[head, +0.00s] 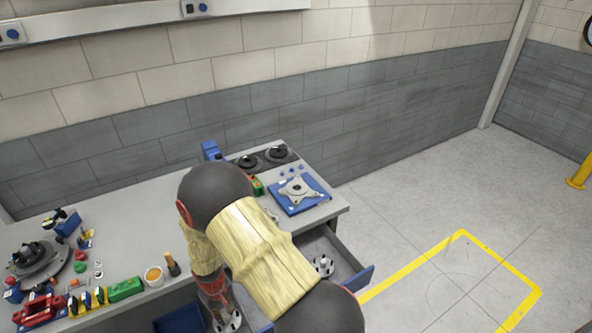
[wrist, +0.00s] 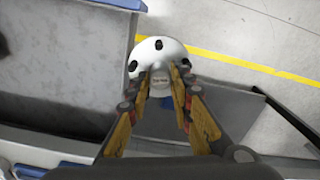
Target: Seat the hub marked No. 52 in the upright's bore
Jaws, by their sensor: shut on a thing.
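My gripper (wrist: 161,78) is shut on a hub (wrist: 160,50). The hub has a pale round flange with dark holes and a narrower neck between the fingers. A small label shows on the neck, but its number is too small to read. In the head view the gripper (head: 214,291) hangs low at the front of the bench, partly hidden by my arm, with the held hub's flange (head: 232,323) below it. A second flanged hub (head: 323,264) sits in the open drawer (head: 345,257). I cannot make out the upright or its bore for certain.
A pale four-armed part lies on a blue plate (head: 312,202) at the bench's right end. Two dark round parts (head: 277,154) sit behind it. The bench's left (head: 35,258) is crowded with fixtures and small parts. Open floor lies to the right.

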